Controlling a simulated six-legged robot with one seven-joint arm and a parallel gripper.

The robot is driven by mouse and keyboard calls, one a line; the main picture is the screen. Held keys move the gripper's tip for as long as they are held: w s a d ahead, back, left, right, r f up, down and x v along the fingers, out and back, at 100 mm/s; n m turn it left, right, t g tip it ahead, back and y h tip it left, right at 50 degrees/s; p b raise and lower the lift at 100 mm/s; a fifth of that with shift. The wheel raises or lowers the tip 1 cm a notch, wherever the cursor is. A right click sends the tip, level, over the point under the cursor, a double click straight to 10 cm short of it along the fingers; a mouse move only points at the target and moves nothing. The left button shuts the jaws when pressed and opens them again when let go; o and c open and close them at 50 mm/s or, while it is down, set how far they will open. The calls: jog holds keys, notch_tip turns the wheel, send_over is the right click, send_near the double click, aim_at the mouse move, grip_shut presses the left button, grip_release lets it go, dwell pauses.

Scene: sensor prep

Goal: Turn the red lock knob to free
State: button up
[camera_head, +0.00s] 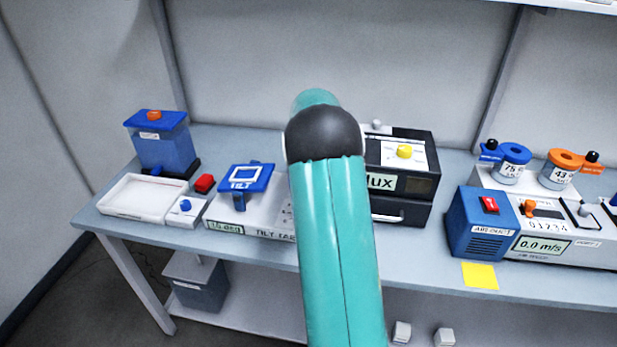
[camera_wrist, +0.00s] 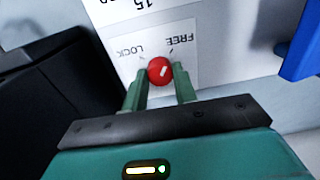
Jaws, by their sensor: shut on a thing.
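The red lock knob (camera_wrist: 160,71) sits on a white panel (camera_wrist: 190,45) in the wrist view. The words LOCK and FREE stand upside down beside it, LOCK to the left and FREE to the right. The knob's white pointer line slants up and right, towards the FREE side. My gripper (camera_wrist: 161,86) has one green finger on each side of the knob and is shut on it. In the head view my teal arm hides the knob and the gripper. The tilt unit (camera_head: 225,215) with its blue plate (camera_head: 246,178) shows left of my arm.
The black lux box (camera_head: 408,187) stands right of my arm, and a dark body (camera_wrist: 45,90) fills the wrist view's left. A blue part (camera_wrist: 302,45) is close on the right. A white tray (camera_head: 140,212) and a blue airflow unit (camera_head: 480,232) stand farther off on the bench.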

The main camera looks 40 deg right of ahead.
jog(key=shift+m, duration=1.1)
jog(key=o, duration=1)
jog(key=r, duration=1.3)
jog(key=shift+s+d+r, duration=0.1)
jog(key=shift+s+r, duration=0.15)
jog(key=shift+r, duration=0.15)
